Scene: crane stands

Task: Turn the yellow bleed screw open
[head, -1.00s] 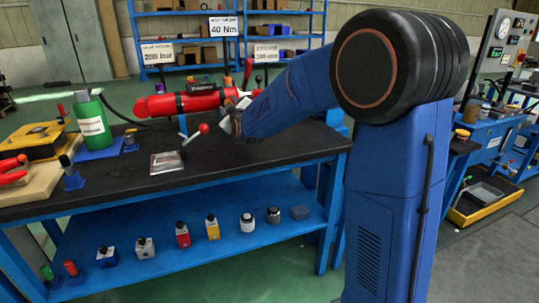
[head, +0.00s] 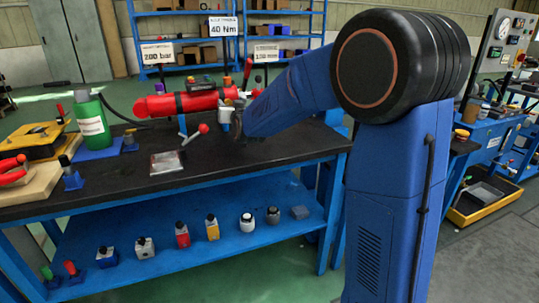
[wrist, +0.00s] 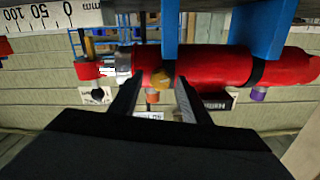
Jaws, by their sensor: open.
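The yellow bleed screw (wrist: 158,79) shows in the wrist view as a small round yellow knob at the red cylinder (wrist: 225,67). My gripper (wrist: 157,86) is open, with one finger on each side of the yellow screw in the picture. I cannot tell whether either finger touches it. In the head view the red cylinder (head: 185,102) lies across the back of the dark bench, and my gripper (head: 228,118) is at its right end. The yellow screw is not clearly visible there.
In the wrist view an orange knob (wrist: 152,97) sits close to the yellow screw, and a purple knob (wrist: 258,94) is farther right. Blue supports (wrist: 170,28) hold the cylinder. A red-knobbed lever (head: 203,128) stands in front of it.

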